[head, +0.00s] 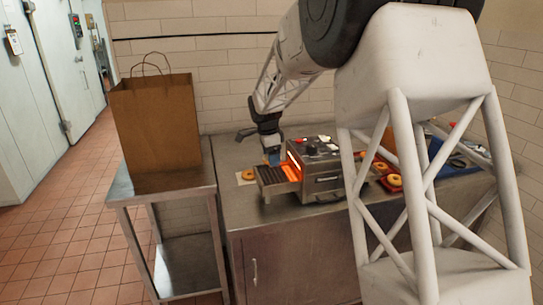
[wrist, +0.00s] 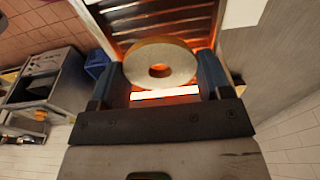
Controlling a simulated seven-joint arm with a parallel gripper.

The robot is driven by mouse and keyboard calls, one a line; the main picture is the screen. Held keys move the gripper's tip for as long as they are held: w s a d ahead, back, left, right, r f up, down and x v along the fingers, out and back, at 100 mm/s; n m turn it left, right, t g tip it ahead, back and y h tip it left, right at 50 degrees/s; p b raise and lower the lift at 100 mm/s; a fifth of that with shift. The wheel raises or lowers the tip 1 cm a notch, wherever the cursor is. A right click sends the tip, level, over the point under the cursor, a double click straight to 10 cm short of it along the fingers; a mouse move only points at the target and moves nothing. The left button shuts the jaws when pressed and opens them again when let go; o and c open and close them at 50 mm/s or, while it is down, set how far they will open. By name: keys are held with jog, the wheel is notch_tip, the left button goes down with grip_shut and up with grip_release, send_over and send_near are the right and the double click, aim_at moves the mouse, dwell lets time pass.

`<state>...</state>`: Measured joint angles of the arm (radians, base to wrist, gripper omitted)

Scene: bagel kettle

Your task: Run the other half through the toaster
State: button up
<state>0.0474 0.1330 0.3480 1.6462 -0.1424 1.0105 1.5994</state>
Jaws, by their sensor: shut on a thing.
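My gripper (wrist: 160,82) is shut on a bagel half (wrist: 159,62), with a blue fingertip at each side of it and its pale face toward the wrist camera. The conveyor toaster (head: 322,176) stands on the counter with its mouth glowing orange. My gripper (head: 272,156) is at the toaster's mouth, above the inner end of the wire feed belt (head: 272,176). The wrist view shows the belt's bars (wrist: 165,15) and a bright heating element beside the held half. Whether the half touches the belt cannot be told. In the head view the held half is hidden.
Another bagel piece (head: 248,174) lies on a white sheet left of the toaster. A red tray (head: 385,186) with bagel pieces is to the right, partly behind my arm. A brown paper bag (head: 155,122) stands on the left side table (head: 185,184).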

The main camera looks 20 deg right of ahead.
aim_at(272, 176)
jog(key=shift+f, duration=0.15)
jog(key=shift+f, duration=2.5)
jog(key=o, duration=0.9)
jog(key=shift+o, duration=0.2)
notch_tip(272, 176, up, 7)
